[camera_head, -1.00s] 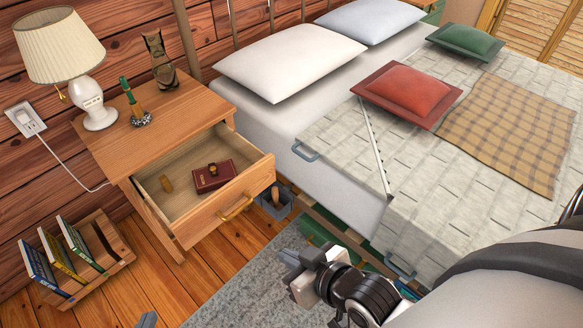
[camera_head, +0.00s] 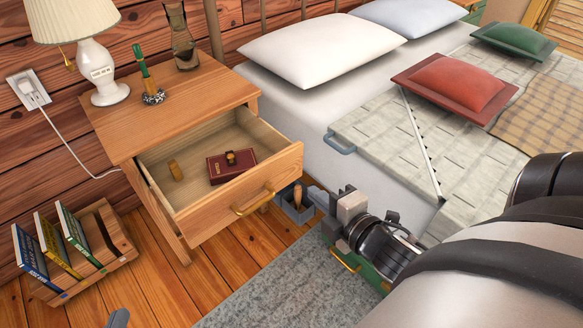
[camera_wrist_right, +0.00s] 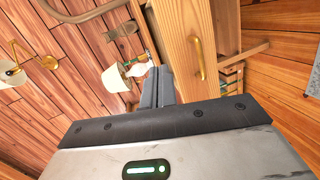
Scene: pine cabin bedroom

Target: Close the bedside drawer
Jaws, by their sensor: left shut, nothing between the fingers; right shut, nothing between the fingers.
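The wooden nightstand (camera_head: 185,103) stands beside the bed with its drawer (camera_head: 225,199) pulled well out. The drawer has a brass handle (camera_head: 252,203) and holds a dark red book (camera_head: 222,174) and small wooden items. My right gripper (camera_head: 318,199) is shut and empty, just to the right of the drawer front in the head view. In the wrist view its shut fingers (camera_wrist_right: 157,88) point up beside the drawer front (camera_wrist_right: 185,70); I cannot tell whether they touch. My left gripper (camera_head: 118,318) barely shows at the bottom edge, shut.
A lamp (camera_head: 101,75), a green-necked item (camera_head: 142,65) and a glass vase (camera_head: 182,45) stand on the nightstand. A book rack (camera_head: 105,245) sits on the floor at left. The bed (camera_head: 375,165) is at right, with a grey bin (camera_head: 293,211) beside it.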

